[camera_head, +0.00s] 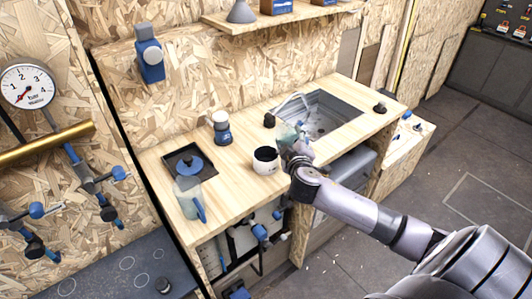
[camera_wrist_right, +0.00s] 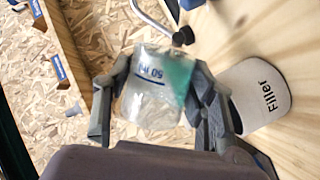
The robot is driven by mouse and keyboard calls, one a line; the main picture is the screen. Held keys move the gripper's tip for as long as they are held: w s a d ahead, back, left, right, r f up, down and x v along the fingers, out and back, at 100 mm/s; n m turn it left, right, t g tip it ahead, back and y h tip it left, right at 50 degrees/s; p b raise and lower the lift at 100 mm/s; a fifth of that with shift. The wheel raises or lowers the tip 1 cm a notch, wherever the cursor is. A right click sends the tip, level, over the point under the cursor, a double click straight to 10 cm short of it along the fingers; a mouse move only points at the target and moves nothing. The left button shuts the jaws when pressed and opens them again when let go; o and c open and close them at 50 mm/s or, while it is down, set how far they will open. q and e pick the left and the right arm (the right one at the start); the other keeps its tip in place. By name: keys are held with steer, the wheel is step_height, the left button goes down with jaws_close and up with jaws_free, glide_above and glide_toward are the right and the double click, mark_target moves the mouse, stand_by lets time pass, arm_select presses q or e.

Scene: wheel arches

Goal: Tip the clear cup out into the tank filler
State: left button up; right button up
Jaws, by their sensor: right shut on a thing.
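My right gripper (camera_head: 291,150) is shut on the clear cup (camera_head: 286,134), above the counter near the sink. In the right wrist view the clear cup (camera_wrist_right: 150,88) sits between the fingers of my right gripper (camera_wrist_right: 158,95). It has a blue "50 ml" mark and green liquid gathered on the right side of the picture. The cup's exact tilt is hard to tell. The tank filler (camera_head: 265,161) is a white round container with a dark opening, standing left of the gripper. In the wrist view the white filler (camera_wrist_right: 263,100), marked "Filler", is right of the cup. My left gripper is not in view.
A sink (camera_head: 335,117) with a curved tap (camera_head: 295,103) lies behind the cup. A blue-and-white bottle (camera_head: 221,128), a black tray (camera_head: 199,176) with a blue item, and a clear jug (camera_head: 187,200) with a blue handle stand to the left. Bare counter (camera_head: 238,180) lies left of the filler.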

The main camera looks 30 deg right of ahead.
steer(key=shift+r+n, duration=0.1)
steer(key=shift+n, duration=0.3)
steer(key=shift+a+r+n+h+p, duration=0.1)
steer(key=shift+r+n+h+p, duration=0.25)
steer(key=shift+n+p, duration=0.3)
steer(key=shift+f, duration=0.2)
steer(key=shift+w+a+f+n, duration=0.1)
steer(key=shift+f+n, duration=0.2)
steer(key=shift+n, duration=0.25)
steer(key=shift+c, duration=0.2)
steer(key=shift+w+a+r+n+h+p, duration=0.15)
steer(key=shift+a+r+n+h+p, duration=0.1)
steer(key=shift+a+n, duration=0.15)
steer(key=shift+w+a+r+n+h+p, duration=0.1)
steer(key=shift+w+a+r+n+p, duration=0.1)
steer(key=shift+a+n, duration=0.15)
steer(key=shift+a+r+n+p, duration=0.15)
steer(key=shift+n+p, duration=0.2)
steer(key=shift+n, duration=0.2)
steer(key=shift+s+r+n+h, duration=0.1)
steer(key=shift+r+n+h, duration=0.05)
steer(key=shift+n+h, duration=0.15)
